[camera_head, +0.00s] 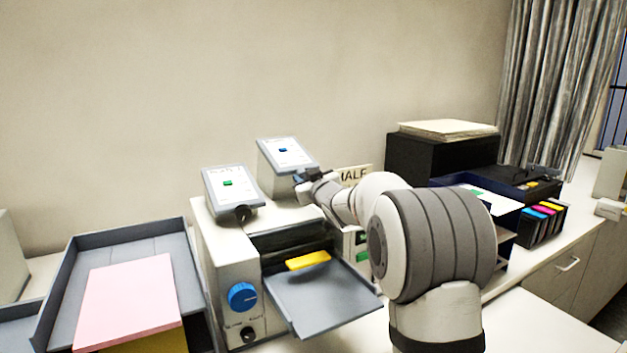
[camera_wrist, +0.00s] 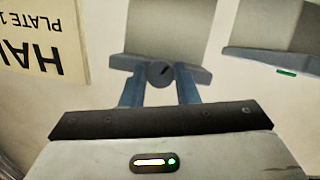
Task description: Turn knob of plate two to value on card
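Two tilted grey plates with white faces stand on a machine. The left plate (camera_head: 230,182) has a green mark and a dark knob (camera_head: 242,213) at its lower edge. The right plate (camera_head: 286,152) has a blue mark. My gripper (camera_head: 302,178) is at the right plate's lower edge. In the wrist view the blue fingers of my gripper (camera_wrist: 160,88) lie on either side of a dark round knob (camera_wrist: 160,73) with a dark pointer line. I cannot tell whether they press on it. A cream card (camera_wrist: 45,40) shows upside down with "HAL" and "PLATE" legible; it stands partly hidden behind my arm (camera_head: 355,174).
The machine has a blue dial (camera_head: 242,296) and an open grey tray (camera_head: 322,297) with a yellow piece. A grey paper tray (camera_head: 58,290) holds a pink sheet at left. A black printer (camera_head: 430,158) and coloured cartridges (camera_head: 541,221) stand at right.

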